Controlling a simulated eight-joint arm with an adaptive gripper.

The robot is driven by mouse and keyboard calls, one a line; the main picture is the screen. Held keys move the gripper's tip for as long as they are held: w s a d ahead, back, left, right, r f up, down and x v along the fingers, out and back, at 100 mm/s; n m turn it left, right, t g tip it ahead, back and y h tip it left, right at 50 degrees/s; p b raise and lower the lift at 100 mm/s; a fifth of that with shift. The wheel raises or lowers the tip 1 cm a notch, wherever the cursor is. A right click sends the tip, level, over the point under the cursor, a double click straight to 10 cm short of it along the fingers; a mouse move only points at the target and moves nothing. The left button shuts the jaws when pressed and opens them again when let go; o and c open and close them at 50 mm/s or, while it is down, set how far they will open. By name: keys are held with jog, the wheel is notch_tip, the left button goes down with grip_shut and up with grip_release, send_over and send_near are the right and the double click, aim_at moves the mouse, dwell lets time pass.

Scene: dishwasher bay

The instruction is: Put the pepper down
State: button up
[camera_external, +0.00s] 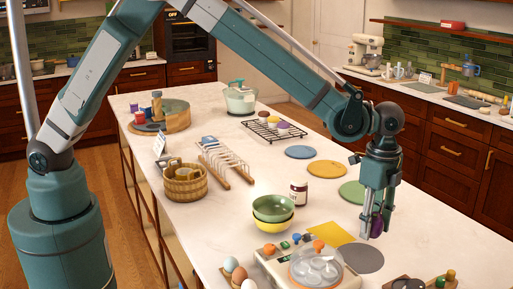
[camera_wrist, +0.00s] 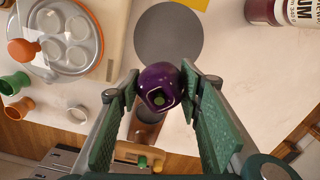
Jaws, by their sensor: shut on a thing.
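A dark purple pepper (camera_wrist: 159,86) is held between the fingers of my gripper (camera_wrist: 160,92) in the wrist view. Its squarish end with a green centre faces the camera. In the external view, the pepper (camera_external: 376,226) shows as a purple patch at the fingertips of my gripper (camera_external: 373,228), which points down at the right part of the counter. My gripper is above the counter beside a flat grey disc (camera_external: 362,259); the exact height is hard to tell. The grey disc (camera_wrist: 168,32) lies just beyond the pepper in the wrist view.
A white appliance with a round clear-lidded tray (camera_external: 316,268) stands left of the disc. A yellow sheet (camera_external: 330,233), green disc (camera_external: 353,192), dark jar (camera_external: 299,193) and stacked bowls (camera_external: 272,210) are nearby. A wooden item with a green knob (camera_external: 446,281) is at the front edge.

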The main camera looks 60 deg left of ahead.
jog(key=shift+f+p, duration=0.3)
jog(key=shift+f, duration=2.8)
jog(key=shift+f, duration=0.1)
jog(key=shift+f, duration=1.8)
jog(key=shift+f, duration=0.15)
jog(key=o, duration=0.9)
jog(key=shift+o, duration=0.3)
jog(key=shift+r, duration=6.15)
